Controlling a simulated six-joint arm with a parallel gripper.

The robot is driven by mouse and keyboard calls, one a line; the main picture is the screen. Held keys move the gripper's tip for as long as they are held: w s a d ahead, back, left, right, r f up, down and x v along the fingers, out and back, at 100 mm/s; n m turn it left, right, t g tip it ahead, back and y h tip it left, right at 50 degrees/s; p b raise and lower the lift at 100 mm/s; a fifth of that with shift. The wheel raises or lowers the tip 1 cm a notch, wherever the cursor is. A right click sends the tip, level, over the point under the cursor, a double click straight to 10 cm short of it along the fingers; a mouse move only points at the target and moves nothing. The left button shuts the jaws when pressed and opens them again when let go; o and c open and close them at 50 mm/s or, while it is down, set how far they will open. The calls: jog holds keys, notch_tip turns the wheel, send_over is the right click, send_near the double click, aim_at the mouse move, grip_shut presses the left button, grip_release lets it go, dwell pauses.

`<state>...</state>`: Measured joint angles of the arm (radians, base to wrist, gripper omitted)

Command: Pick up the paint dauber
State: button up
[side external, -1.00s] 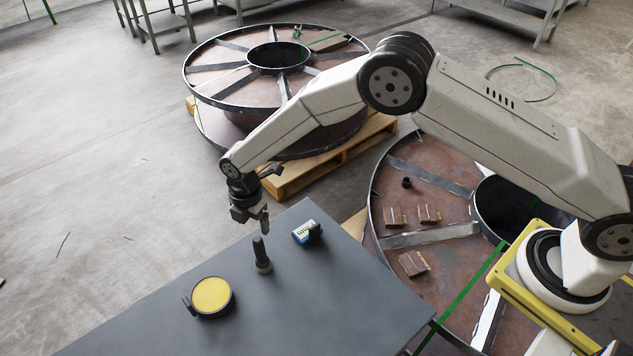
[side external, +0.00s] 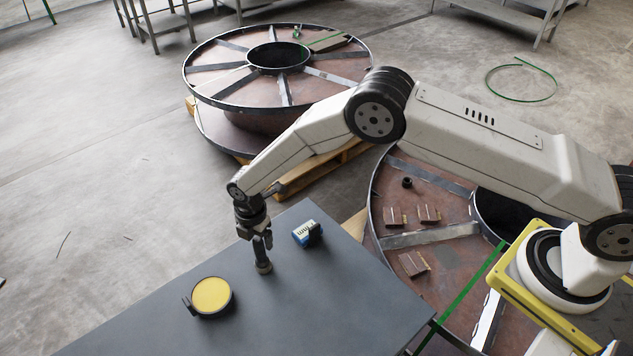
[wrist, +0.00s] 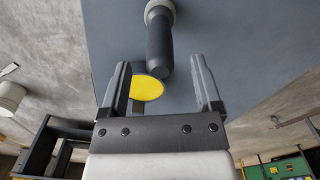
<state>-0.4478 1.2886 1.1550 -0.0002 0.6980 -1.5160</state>
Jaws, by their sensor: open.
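The paint dauber (side external: 263,267), a dark handle with a round grey foot, stands upright on the dark grey table (side external: 330,290). In the wrist view the dauber (wrist: 160,38) has its handle end between my fingertips, with a gap on each side. My gripper (side external: 261,243) is open, pointing down at the dauber from above, and hides most of the handle in the side view. In the wrist view the two fingers of my gripper (wrist: 158,62) are spread apart and hold nothing.
An open round tin with yellow inside (side external: 211,295) lies left of the dauber. A small blue and white block-like item (side external: 307,233) lies to the right. A steel reel (side external: 400,165) with small brown blocks is beyond the table's right edge. Another reel (side external: 230,95) sits on a pallet behind.

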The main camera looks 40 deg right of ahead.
jog(key=shift+f, duration=0.65)
grip_shut()
